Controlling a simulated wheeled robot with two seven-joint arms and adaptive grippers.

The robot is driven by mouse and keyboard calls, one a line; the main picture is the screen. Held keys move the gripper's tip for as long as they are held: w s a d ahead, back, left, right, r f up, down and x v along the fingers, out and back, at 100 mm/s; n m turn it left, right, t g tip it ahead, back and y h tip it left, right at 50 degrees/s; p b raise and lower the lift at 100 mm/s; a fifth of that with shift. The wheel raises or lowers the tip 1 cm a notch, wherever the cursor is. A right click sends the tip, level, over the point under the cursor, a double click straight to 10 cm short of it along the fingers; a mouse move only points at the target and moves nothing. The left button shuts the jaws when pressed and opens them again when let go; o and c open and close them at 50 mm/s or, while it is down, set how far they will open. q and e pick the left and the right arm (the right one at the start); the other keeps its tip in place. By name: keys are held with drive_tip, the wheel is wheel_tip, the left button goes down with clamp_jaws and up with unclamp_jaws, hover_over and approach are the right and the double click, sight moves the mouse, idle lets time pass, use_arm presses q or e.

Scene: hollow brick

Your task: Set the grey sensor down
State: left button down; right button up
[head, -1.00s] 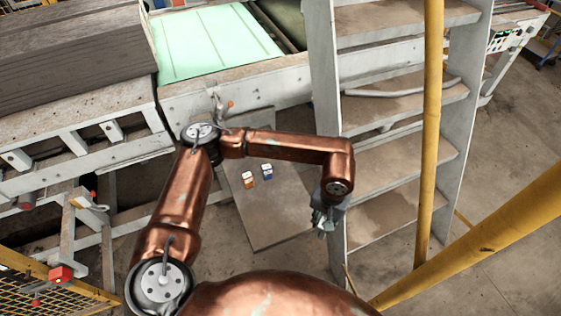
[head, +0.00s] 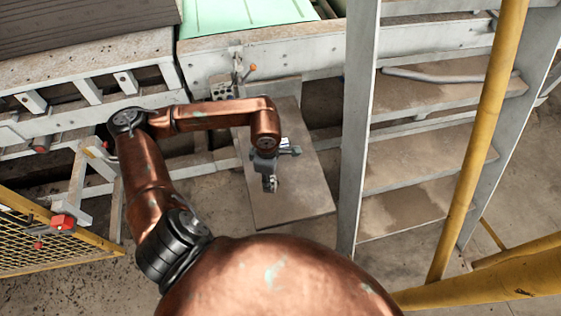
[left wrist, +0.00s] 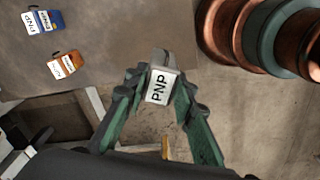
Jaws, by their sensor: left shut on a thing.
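My left gripper (head: 268,184) hangs in front of the flat grey-brown plate (head: 310,190) in the head view. In the left wrist view my left gripper (left wrist: 160,90) is shut on the grey sensor (left wrist: 159,84), a small block with a white PNP label. It looks held off the surface, but its height is hard to judge. A blue sensor (left wrist: 43,21) and an orange sensor (left wrist: 66,64), both with white labels, lie on the plate at the upper left. In the head view my arm hides most of them. My right gripper is not in view.
A conveyor frame (head: 270,55) runs behind. A yellow mesh guard (head: 40,240) is at the lower left. The plate's front part is clear.

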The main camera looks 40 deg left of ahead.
use_arm(q)
drive_tip(key=a+f+n, duration=0.1)
drive_tip(key=a+n, duration=0.1)
drive_tip(key=a, duration=0.1)
drive_tip(key=n+b, duration=0.2)
drive_tip(key=n, duration=0.1)
hover_over(289, 193)
wheel_tip(289, 193, down, 10)
wheel_tip(289, 193, down, 3)
drive_tip(key=shift+d+f, duration=0.1)
drive_tip(key=shift+d, duration=0.05)
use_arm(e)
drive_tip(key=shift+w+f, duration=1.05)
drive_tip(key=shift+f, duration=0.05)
use_arm(q)
drive_tip(key=shift+f, duration=0.1)
drive_tip(key=c, duration=1.6)
unclamp_jaws()
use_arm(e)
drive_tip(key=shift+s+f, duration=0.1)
